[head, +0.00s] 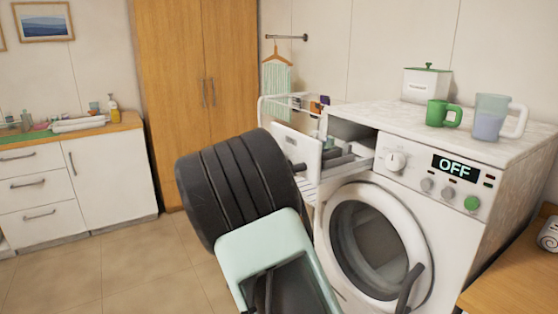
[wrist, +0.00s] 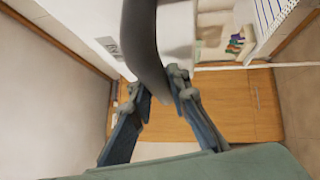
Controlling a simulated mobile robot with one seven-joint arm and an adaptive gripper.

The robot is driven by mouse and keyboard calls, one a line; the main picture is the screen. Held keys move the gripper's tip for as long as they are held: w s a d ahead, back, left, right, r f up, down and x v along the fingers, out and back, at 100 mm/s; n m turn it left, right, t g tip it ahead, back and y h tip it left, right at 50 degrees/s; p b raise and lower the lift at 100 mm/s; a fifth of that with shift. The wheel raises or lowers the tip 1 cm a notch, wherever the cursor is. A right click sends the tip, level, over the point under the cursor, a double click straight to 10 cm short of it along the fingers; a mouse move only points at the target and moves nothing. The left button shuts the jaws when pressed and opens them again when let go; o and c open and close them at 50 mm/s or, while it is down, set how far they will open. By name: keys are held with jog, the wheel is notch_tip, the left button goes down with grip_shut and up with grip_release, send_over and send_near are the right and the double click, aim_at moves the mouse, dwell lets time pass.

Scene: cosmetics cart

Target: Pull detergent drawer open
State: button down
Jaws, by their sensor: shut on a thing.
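The detergent drawer (head: 297,149) stands pulled out from the upper left of the washing machine (head: 455,208). Its white front is well clear of the machine, and the grey inside (head: 345,158) shows. In the wrist view my gripper (wrist: 158,84) has its two fingers on either side of a dark curved handle (wrist: 146,40) and is shut on it. The white surface with small print beside the handle (wrist: 108,45) appears to be the drawer front. In the head view my dark arm link and pale green gripper body hide the fingers.
A green mug (head: 438,113), a clear pitcher (head: 490,118) and a white canister (head: 427,84) stand on the machine top. The round door (head: 372,245) looks closed. A wire rack (head: 283,104) stands behind the drawer. Floor is free at left.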

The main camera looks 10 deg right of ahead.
jog(key=c, duration=1.8)
grip_release()
jog(key=v, duration=1.2)
jog(key=shift+r, duration=0.15)
